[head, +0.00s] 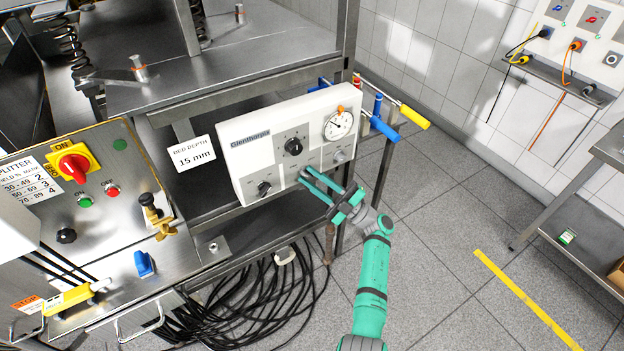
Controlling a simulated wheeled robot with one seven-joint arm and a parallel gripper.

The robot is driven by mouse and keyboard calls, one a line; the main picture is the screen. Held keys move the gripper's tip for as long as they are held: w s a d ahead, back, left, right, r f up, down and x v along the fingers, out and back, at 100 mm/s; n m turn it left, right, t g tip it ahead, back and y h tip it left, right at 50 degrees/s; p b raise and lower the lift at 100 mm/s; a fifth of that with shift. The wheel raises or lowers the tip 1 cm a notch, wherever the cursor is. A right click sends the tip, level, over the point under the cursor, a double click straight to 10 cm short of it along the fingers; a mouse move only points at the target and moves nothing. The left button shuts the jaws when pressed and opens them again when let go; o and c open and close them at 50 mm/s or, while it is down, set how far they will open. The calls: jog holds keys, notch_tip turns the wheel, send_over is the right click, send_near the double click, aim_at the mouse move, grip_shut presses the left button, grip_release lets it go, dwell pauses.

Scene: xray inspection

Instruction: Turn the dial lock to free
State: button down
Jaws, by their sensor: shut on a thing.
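A white control panel (240,165) marked "Glenthorpia" hangs on the steel machine frame. A large black dial (293,146) sits at its middle, with a smaller black knob (264,188) at lower left and a small grey knob (340,156) at right. My green gripper (304,177) reaches the panel's lower middle, just below the large dial. Its fingers are closed around a small control there, which they hide almost wholly. The small labels are unreadable, so I cannot tell which control is the dial lock or how it is set.
A round gauge (338,125) is at the panel's upper right. Blue (384,128) and yellow (415,117) handles stick out to its right. A switch box (95,185) stands at left. Black cables (245,310) lie below the panel. The tiled floor at right is open.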

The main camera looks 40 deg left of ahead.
dwell(0.3)
jog(key=c, duration=1.8)
grip_release()
jog(key=shift+c, duration=0.2)
jog(key=shift+d, duration=0.1)
jog(key=v, duration=1)
jog(key=shift+d+f, duration=0.2)
jog(key=shift+d, duration=0.15)
jog(key=shift+w+f, duration=0.1)
